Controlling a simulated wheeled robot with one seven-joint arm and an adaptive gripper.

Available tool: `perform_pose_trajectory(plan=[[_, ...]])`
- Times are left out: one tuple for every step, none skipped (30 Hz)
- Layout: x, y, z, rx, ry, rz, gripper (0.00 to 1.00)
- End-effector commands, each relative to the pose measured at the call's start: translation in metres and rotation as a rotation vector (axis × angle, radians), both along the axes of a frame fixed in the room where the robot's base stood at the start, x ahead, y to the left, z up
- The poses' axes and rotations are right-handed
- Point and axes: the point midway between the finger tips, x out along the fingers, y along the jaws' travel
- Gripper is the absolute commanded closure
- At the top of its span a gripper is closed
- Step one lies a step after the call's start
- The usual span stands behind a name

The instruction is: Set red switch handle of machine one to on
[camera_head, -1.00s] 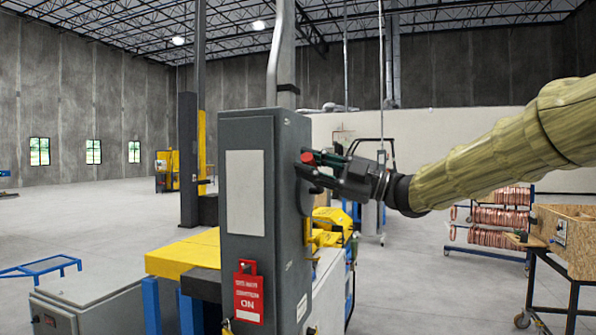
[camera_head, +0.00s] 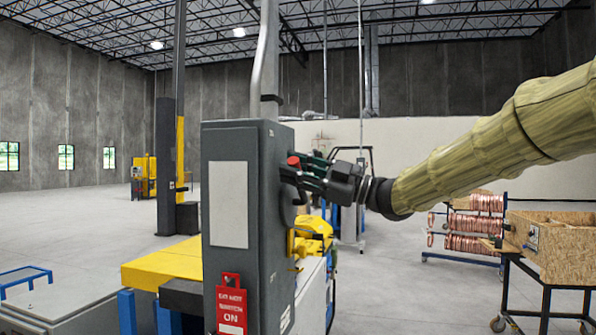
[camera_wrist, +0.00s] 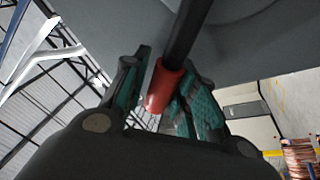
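The grey machine cabinet (camera_head: 272,230) stands left of centre in the head view. The red-tipped switch handle (camera_head: 293,161) is on its right side, and its mount is largely hidden by my gripper. My gripper (camera_head: 312,175) is at the handle, reaching in from the right. In the wrist view, the red grip (camera_wrist: 166,88) on a dark rod lies between the two green-padded fingers of my gripper (camera_wrist: 165,85). The fingers look spread, with a narrow gap at the left finger; the right finger is close to the grip, and contact is unclear.
A red tag (camera_head: 231,305) reading ON hangs on the cabinet's front. A yellow-topped bench (camera_head: 160,265) stands behind it. A copper coil rack (camera_head: 470,225) and a wooden crate on a cart (camera_head: 550,245) are at right. Open floor lies at far left.

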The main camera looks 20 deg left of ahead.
Motion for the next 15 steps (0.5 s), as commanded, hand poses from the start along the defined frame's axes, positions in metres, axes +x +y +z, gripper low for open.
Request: perform_pose_trajectory(plan=[[0.0001,-0.0009,0.0031,0.003,-0.002,-0.001,0.62],[-0.0001,-0.0006,0.0028,0.002,-0.002,0.0,0.56],[-0.0001,-0.0003,0.0023,0.002,-0.002,0.0,0.56],[-0.0003,0.0,0.0019,0.001,-0.002,0.001,0.56],[-0.0003,0.0003,0.0016,0.001,-0.001,0.001,0.56],[-0.0005,0.0007,0.0012,0.001,-0.002,0.002,0.56],[-0.0006,0.001,0.0009,0.0,-0.002,0.002,0.56],[-0.0007,0.0012,0.0006,0.001,-0.002,0.003,0.56],[-0.0008,0.0015,0.0004,0.0,-0.002,0.004,0.56],[-0.0009,0.0017,0.0002,0.0,-0.002,0.004,0.56],[-0.0008,0.0015,0.0001,0.0,-0.002,0.004,0.56],[-0.0008,0.0008,-0.0003,0.0,-0.001,0.004,0.56],[-0.0007,-0.0002,-0.0007,0.0,-0.001,0.004,0.56],[-0.0006,-0.0017,-0.0011,0.0,-0.001,0.004,0.56],[-0.0004,-0.0046,-0.0018,-0.001,-0.002,0.003,0.56]])
